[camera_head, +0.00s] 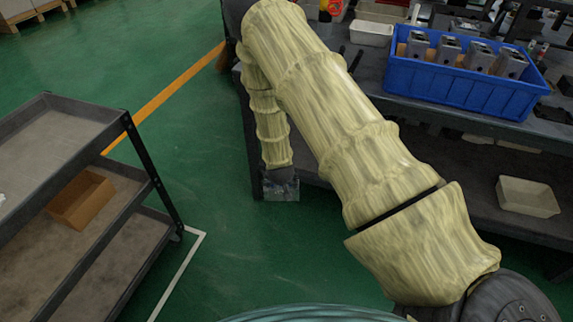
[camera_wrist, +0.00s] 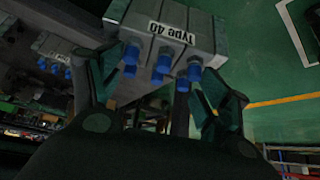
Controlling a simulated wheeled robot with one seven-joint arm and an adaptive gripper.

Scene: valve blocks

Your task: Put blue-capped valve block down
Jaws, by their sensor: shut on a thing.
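A grey valve block (camera_wrist: 170,32) with several blue caps and a "Type 40" label is held by my gripper (camera_wrist: 165,85). In the wrist view the fingers stand on either side of it, shut on it, with the caps facing the camera. Another blue-capped block (camera_wrist: 55,55) shows dimly at the left of the wrist view. In the head view my sleeved arm hides much of the middle. A grey part at the arm's far end shows beside the bench, but I cannot tell whether it is gripper or block.
A blue crate (camera_head: 462,88) with several grey blocks stands on the dark bench (camera_head: 365,75) at right. A white bin (camera_head: 527,197) is on its lower shelf. A dark shelf cart (camera_head: 125,150) with a brown box (camera_head: 82,198) stands left. Green floor between is clear.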

